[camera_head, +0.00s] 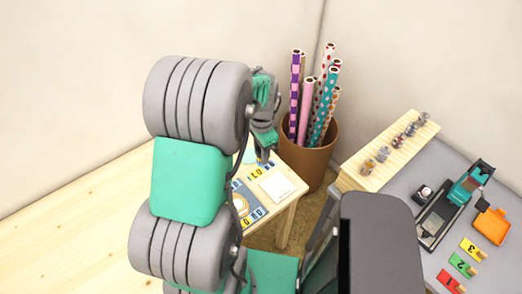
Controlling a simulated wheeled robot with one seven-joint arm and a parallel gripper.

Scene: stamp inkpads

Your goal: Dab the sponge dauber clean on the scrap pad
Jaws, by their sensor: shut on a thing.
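My gripper (264,158) is seen from behind and partly covered by my own arm. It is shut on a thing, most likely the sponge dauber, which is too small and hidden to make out. The gripper points down over a small wooden table (285,217). A white square pad (277,187), which looks like the scrap pad, lies on this table just right of and below the fingertips in the picture. I cannot tell whether the held thing touches anything.
A blue printed mat (244,190) with yellow marks lies beside the pad, partly behind my arm. A brown bin (315,168) of patterned rolls stands behind the table. At right, a grey table holds a wooden rack (390,155), an orange pad (491,226) and numbered coloured cards (462,264).

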